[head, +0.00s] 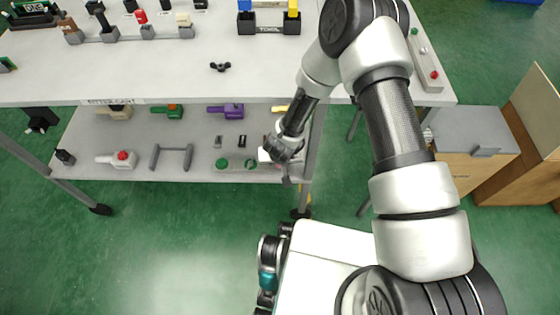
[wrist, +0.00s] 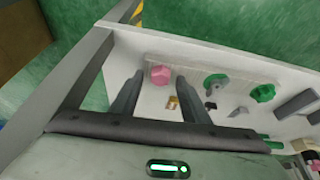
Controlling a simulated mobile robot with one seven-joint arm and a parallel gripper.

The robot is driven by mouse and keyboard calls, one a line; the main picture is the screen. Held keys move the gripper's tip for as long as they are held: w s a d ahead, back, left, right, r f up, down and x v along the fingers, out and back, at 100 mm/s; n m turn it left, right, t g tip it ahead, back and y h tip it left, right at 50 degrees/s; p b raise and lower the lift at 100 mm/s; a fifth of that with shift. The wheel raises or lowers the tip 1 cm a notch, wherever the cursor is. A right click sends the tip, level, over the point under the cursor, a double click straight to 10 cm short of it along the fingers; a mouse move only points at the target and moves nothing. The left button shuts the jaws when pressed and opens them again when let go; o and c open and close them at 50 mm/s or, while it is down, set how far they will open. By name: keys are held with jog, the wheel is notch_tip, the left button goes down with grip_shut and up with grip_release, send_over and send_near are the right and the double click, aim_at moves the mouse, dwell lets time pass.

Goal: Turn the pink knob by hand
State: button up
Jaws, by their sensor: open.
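The pink knob (wrist: 160,75) is a faceted, rounded knob on a pale strip on the lower shelf. In the wrist view it shows between the tips of my gripper (wrist: 159,80), a little beyond them. The two dark fingers are apart, one on each side of the knob in the picture, with nothing held. I cannot tell whether either finger touches it. In the head view my gripper (head: 284,168) is at the right end of the lower shelf, and it mostly hides the pink knob.
Green knobs (wrist: 263,92) sit on the same strip, right of the pink one. A small brass part (wrist: 172,103) is close to the right finger. The upper tabletop (head: 170,75) overhangs the lower shelf (head: 85,140), and a grey table leg (head: 311,150) stands close beside my gripper.

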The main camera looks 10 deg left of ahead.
jog(key=c, duration=1.1)
jog(key=shift+s+a+r+m+h+p, duration=0.1)
jog(key=shift+r+m+h+p, duration=0.1)
jog(key=shift+m+p, duration=0.4)
jog(key=shift+a+r+m+h+p, duration=0.1)
jog(key=shift+m+h+p, duration=0.1)
jog(key=shift+m+p, duration=0.4)
grip_shut()
jog(key=shift+o, duration=0.2)
grip_release()
jog(key=shift+f+m+h+p, duration=0.15)
jog(key=shift+m+h+p, duration=0.25)
jog(key=shift+m+p, duration=0.4)
jog(key=shift+d+f+m, duration=0.1)
jog(key=shift+f+m, duration=0.05)
jog(key=shift+m, duration=0.25)
jog(key=o, duration=1.1)
jog(key=shift+c, duration=0.2)
